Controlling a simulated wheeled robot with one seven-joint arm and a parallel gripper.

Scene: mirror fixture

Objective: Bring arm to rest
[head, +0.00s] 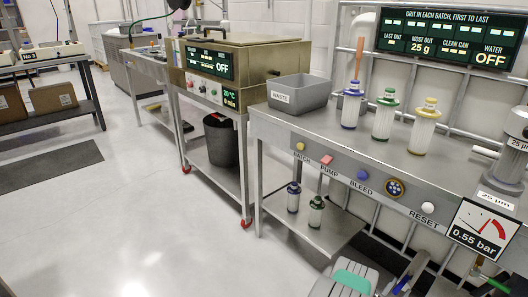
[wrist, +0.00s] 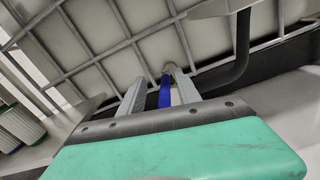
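My gripper (head: 403,274) is low at the bottom right of the head view, below the front of the right steel bench. Its teal body (head: 352,281) shows beside it. I cannot tell whether that piece touches a finger. The gripper looks open, and I see nothing clamped in it.
The steel bench (head: 275,120) carries a grey waste bin (head: 300,93), several capped filters and a pressure gauge (head: 483,231). Two filters stand on its lower shelf. A wire grid (wrist: 100,50) and dark pipe (wrist: 240,60) are close ahead of the gripper.

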